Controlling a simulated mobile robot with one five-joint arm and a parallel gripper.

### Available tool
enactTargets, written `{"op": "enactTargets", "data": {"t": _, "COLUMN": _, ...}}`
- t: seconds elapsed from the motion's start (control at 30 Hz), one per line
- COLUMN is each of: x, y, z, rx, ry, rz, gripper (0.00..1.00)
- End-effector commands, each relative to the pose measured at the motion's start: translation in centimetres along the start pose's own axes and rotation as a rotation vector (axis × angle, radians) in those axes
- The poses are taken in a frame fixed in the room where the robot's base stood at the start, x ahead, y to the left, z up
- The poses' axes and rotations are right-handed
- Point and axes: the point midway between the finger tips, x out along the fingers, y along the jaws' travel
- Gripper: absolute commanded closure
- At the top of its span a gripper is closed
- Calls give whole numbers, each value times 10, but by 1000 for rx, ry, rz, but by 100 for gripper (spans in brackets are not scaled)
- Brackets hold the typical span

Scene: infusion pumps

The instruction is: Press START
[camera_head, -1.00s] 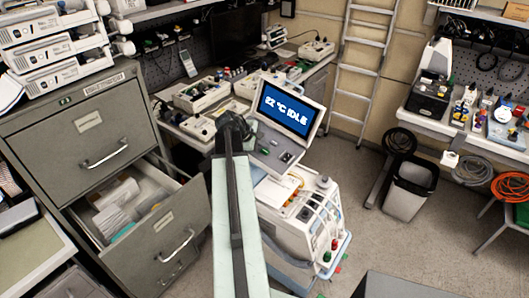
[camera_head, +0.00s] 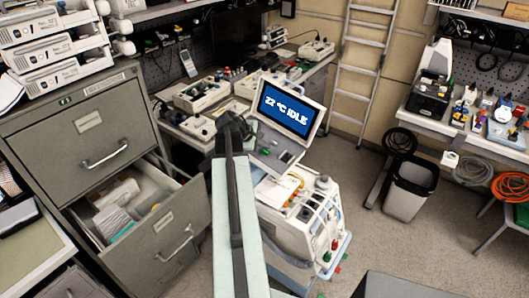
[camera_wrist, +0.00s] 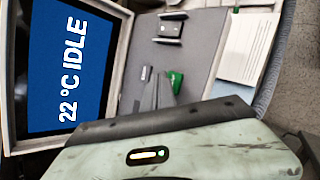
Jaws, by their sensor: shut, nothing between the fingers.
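The machine's tilted screen (camera_head: 287,108) reads "22 °C IDLE" in white on blue. It also shows sideways at the left of the wrist view (camera_wrist: 68,65). Below it is a grey control panel (camera_wrist: 195,55) with a dark switch-like part (camera_wrist: 170,28) and a green button (camera_wrist: 175,82). No START label is readable. My gripper (camera_wrist: 155,92) is shut and empty, with its tips over the panel near the green button, partly covering that area. I cannot tell whether they touch. In the head view my gripper (camera_head: 232,128) is left of the panel.
A grey filing cabinet (camera_head: 75,140) with an open drawer stands left of my arm. A bench with several instruments lies behind. A ladder (camera_head: 362,60) leans on the wall. A bin (camera_head: 410,190) and bare floor are to the right.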

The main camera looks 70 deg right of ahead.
Motion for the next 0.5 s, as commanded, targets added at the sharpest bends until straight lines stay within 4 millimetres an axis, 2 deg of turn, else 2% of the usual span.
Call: {"op": "enactTargets", "data": {"t": 0.5, "x": 6, "y": -4, "z": -4, "rx": 0, "ry": 0, "rz": 0, "gripper": 100}}
